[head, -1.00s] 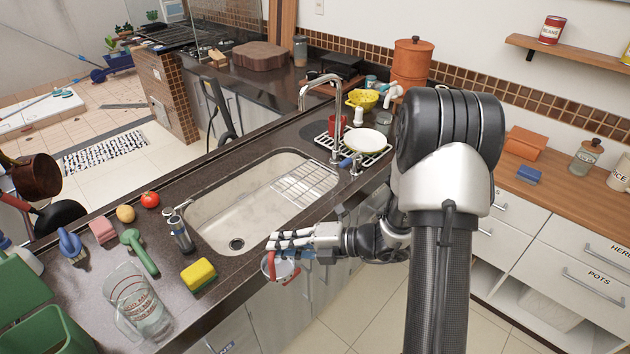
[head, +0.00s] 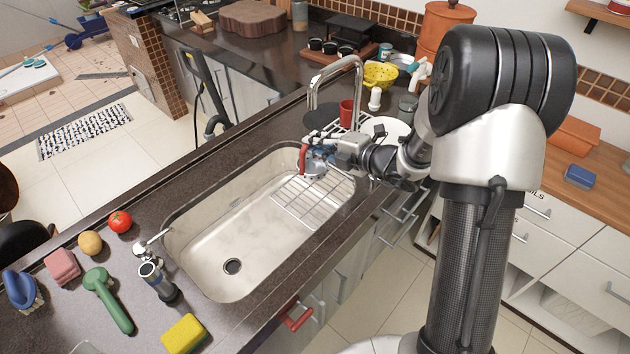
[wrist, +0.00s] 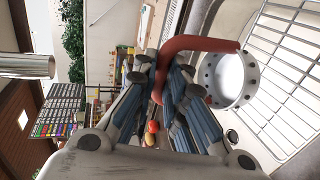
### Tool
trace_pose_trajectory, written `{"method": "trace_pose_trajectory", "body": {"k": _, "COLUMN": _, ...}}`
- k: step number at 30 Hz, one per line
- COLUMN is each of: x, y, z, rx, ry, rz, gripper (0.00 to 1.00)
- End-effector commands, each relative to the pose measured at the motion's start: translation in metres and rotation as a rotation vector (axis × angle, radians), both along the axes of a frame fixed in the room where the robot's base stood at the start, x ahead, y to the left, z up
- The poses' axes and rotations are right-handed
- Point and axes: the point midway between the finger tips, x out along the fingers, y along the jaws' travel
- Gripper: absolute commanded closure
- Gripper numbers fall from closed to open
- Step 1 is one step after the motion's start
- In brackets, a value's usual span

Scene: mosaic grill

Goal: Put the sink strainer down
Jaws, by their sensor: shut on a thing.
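The sink strainer has a red handle and a pale perforated metal basket (wrist: 228,78). In the head view the strainer (head: 314,172) hangs over the far right end of the sink, above the wire rack (head: 300,203). My gripper (head: 318,158) is shut on its red handle. In the wrist view my fingers (wrist: 170,92) close around the handle, and the basket hangs clear beside them. The sink (head: 213,232) is a pale basin with a round dark drain (head: 232,267) near its near left end.
A tall tap (head: 357,85) stands behind the strainer. A red cup (head: 346,112) and a yellow colander (head: 380,75) are beyond it. A sponge (head: 184,334), a green brush (head: 107,300), a tomato (head: 120,222) and a small dispenser (head: 155,280) occupy the left counter.

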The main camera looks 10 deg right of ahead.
Motion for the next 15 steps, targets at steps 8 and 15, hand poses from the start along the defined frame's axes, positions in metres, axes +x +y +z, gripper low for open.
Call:
{"method": "trace_pose_trajectory", "body": {"k": 8, "x": 0.000, "y": 0.000, "z": -0.051, "rx": 0.001, "ry": 0.002, "rz": 0.002, "gripper": 1.00}}
{"method": "trace_pose_trajectory", "body": {"k": 15, "x": -0.001, "y": 0.000, "z": -0.081, "rx": 0.000, "ry": 0.004, "rz": 0.003, "gripper": 1.00}}
